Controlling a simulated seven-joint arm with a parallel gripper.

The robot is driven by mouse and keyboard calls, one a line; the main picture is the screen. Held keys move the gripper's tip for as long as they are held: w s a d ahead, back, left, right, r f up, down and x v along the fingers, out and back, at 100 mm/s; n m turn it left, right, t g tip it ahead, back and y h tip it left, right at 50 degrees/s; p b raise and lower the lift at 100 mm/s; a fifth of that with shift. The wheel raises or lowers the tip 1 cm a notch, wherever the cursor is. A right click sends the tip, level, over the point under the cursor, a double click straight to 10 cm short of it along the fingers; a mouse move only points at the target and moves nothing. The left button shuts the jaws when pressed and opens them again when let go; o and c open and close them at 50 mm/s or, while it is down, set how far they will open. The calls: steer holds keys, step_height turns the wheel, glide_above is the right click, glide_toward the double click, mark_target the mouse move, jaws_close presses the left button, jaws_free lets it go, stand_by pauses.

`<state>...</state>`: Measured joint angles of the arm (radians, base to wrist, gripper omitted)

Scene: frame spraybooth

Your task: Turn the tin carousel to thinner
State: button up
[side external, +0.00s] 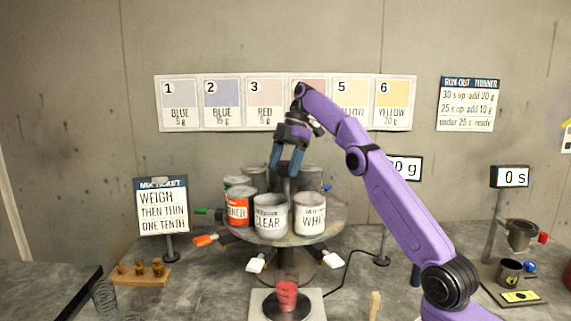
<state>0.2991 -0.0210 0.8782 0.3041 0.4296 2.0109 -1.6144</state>
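The tin carousel (300,236) is a round grey turntable carrying several tins, with coloured handles around its rim. The thinner tin (238,207) is orange, its label partly hidden, and sits at the left front. The clear tin (271,216) is at the front, and the white tin (309,214) is right of it. More tins behind are partly hidden. An orange handle (205,240) sticks out at the left. My gripper (286,172) points down over the carousel's middle, with its two blue fingers apart and nothing visibly held. Whether it touches the centre post is unclear.
A red cup (286,294) stands on a scale (258,303) in front of the carousel. A mix ticket sign (162,208) and a wooden block with brass weights (140,276) are at the left. A timer (510,177) and a viscosity cup (521,234) are at the right.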

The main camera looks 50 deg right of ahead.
steer(key=shift+d+m, duration=0.2)
steer(key=shift+m, duration=0.1)
stand_by(0.4)
